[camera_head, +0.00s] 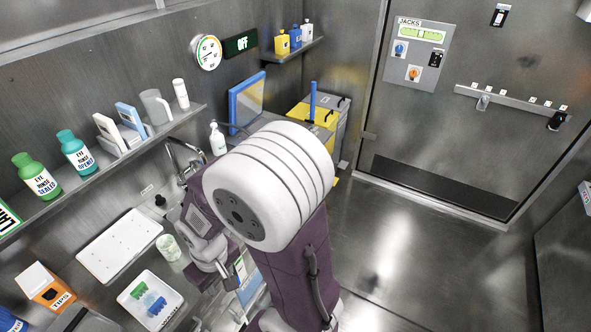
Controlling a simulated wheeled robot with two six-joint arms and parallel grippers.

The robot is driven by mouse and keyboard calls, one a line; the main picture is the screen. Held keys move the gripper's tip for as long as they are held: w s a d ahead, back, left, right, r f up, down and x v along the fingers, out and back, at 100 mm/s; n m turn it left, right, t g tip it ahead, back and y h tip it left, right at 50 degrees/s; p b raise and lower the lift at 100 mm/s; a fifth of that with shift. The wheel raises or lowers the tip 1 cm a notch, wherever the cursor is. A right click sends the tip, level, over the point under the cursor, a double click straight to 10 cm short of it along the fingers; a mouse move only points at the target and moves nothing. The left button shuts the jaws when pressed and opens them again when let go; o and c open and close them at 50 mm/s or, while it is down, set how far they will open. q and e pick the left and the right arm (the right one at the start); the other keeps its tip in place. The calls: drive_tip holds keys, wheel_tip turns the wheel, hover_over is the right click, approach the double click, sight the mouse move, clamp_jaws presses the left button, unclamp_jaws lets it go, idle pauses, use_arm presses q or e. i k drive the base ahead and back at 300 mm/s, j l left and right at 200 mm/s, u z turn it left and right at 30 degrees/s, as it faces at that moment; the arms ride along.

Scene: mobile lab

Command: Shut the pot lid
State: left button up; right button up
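I cannot make out a pot or a pot lid for certain in the head view. A small pale, greenish jar (168,247) stands on the counter just left of my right gripper. My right gripper (222,272) is low in the middle left, over the counter's front edge, pointing down. It is partly behind my own white and purple arm links, and its finger gap is too small to tell. My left gripper is not in view. My arm hides part of the counter and the sink area.
A white perforated board (120,246), a white tray (152,299) with blue and green pieces, and an orange tips box (47,287) lie on the counter. A shelf (150,139) with bottles runs above. The floor (410,265) at right is clear, before a metal door.

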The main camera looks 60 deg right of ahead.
sight(246, 98)
drive_tip(key=z, duration=1.7)
